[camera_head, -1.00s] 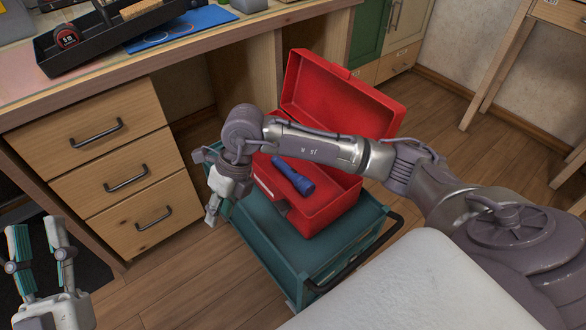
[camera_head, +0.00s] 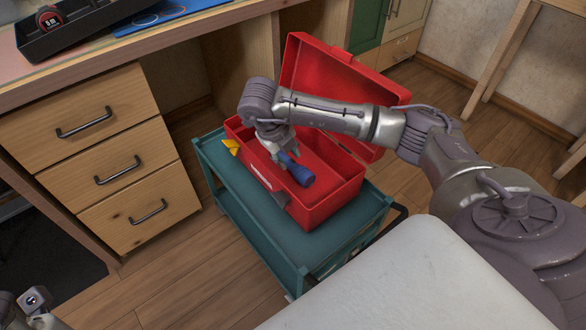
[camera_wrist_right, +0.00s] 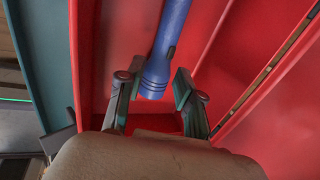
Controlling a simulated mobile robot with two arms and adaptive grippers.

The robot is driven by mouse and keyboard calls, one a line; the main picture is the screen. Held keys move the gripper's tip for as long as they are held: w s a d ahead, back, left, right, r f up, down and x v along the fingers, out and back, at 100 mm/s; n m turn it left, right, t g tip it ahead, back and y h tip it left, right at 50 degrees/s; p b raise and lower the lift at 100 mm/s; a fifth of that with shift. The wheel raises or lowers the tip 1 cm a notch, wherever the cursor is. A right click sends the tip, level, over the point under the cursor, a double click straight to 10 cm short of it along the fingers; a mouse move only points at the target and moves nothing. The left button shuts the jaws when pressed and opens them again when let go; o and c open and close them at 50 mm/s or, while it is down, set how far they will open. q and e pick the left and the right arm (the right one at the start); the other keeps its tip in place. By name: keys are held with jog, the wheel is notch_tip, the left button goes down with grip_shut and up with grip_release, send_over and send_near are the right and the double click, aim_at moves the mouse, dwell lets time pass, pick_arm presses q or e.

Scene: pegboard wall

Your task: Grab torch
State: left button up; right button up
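The blue torch (camera_head: 300,172) lies inside the open red toolbox (camera_head: 325,207). My right gripper (camera_head: 283,152) reaches down into the toolbox at the torch's far end, which it partly hides in the head view. In the right wrist view the torch (camera_wrist_right: 155,72) runs down from the top edge, its wider ribbed end between the fingertips of my right gripper (camera_wrist_right: 157,88). The fingers stand open on both sides, with gaps to the torch. Only a small part of my left arm's end shows at the bottom left corner of the head view; its fingers cannot be made out.
The toolbox stands on a teal cart (camera_head: 250,215), its red lid (camera_head: 335,85) raised behind my right arm. A yellow item (camera_head: 231,147) shows at the toolbox's left end. A wooden drawer unit (camera_head: 110,165) stands left. A tape measure (camera_head: 48,18) lies in a black tray above.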

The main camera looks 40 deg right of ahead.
aim_at(293, 165)
jog(key=b+x, duration=0.2)
jog(key=x, duration=0.3)
jog(key=shift+d+f+b, duration=0.15)
jog(key=shift+f+b, duration=0.15)
jog(key=shift+b, duration=0.1)
jog(key=shift+d+f, duration=0.1)
grip_shut()
